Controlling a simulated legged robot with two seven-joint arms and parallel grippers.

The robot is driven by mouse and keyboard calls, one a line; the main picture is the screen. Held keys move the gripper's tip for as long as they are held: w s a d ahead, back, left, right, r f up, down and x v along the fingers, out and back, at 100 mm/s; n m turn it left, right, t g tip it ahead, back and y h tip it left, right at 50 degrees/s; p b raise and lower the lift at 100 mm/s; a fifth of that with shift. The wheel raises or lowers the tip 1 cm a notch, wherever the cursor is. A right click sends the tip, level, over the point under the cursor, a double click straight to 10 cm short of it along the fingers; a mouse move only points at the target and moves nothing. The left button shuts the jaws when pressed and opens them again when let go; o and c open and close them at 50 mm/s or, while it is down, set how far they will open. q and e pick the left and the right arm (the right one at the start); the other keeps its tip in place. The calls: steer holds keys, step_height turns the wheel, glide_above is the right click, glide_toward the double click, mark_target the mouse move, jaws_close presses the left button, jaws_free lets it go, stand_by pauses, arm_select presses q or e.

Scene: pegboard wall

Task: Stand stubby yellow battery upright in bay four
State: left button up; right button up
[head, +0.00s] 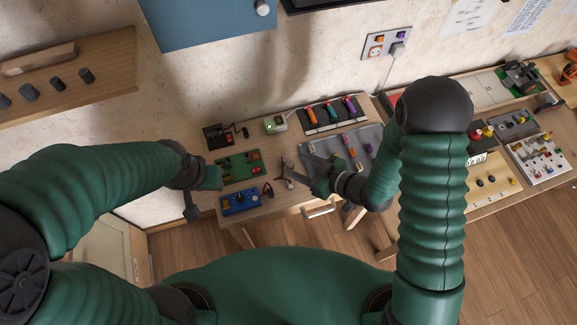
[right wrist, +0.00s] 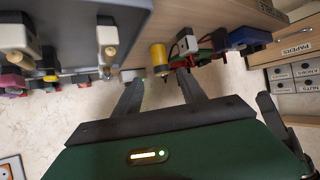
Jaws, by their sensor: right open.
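A short yellow cylinder, the stubby battery (right wrist: 158,58), shows in the right wrist view just beyond my fingertips, roughly in line with the gap between them. I cannot see contact. My right gripper (right wrist: 162,80) is open; in the head view it (head: 299,173) is low over the table beside the grey tray, and I cannot make out the battery there. I cannot tell which place is bay four. My left gripper (head: 191,207) is by the table's left edge, its jaws unclear.
On the table are a green board (head: 237,168), a blue box (head: 240,203), a black device (head: 219,136) and a pale green meter (head: 275,124). The grey tray (head: 372,135) holds loose small items. A wall shelf (head: 110,75) is at upper left.

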mark_target(292, 163)
steer(key=shift+w+a+f, duration=0.45)
steer(key=shift+f, duration=0.15)
steer(key=shift+w+a+f, duration=0.45)
steer(key=shift+f, duration=0.15)
steer(key=shift+w+a, duration=0.1)
steer(key=shift+a, duration=0.85)
steer(key=shift+c, duration=0.7)
steer(key=shift+a, duration=0.1)
steer(key=shift+c, duration=2.3)
steer(key=shift+d, duration=0.65)
jaws_close()
steer(key=shift+d, duration=0.15)
arm_select(q)
steer(key=shift+d+r, duration=0.15)
steer(key=shift+d, duration=0.35)
